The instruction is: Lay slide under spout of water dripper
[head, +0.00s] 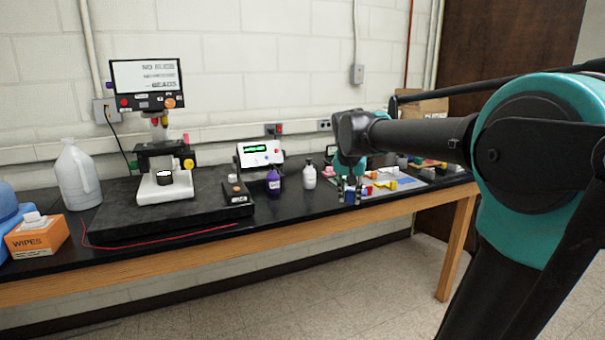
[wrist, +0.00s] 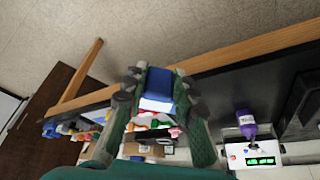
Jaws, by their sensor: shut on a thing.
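My gripper (head: 349,188) hangs over the right part of the black bench, fingers down. In the wrist view its fingers (wrist: 159,80) are closed on a blue and white block-like piece (wrist: 158,86); I cannot tell whether this is the slide or something holding it. A microscope-like stand (head: 165,185) with a screen (head: 146,84) reading "NO SLIDE" is at the left, far from my gripper. I cannot pick out the water dripper or its spout for certain; my gripper and arm hide part of the bench there.
Colored small items (head: 392,184) lie on a mat right of my gripper. A purple bottle (head: 273,181), a white bottle (head: 309,176) and a display device (head: 260,153) stand to its left. A wipes box (head: 38,237) and a jug (head: 77,178) are at far left.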

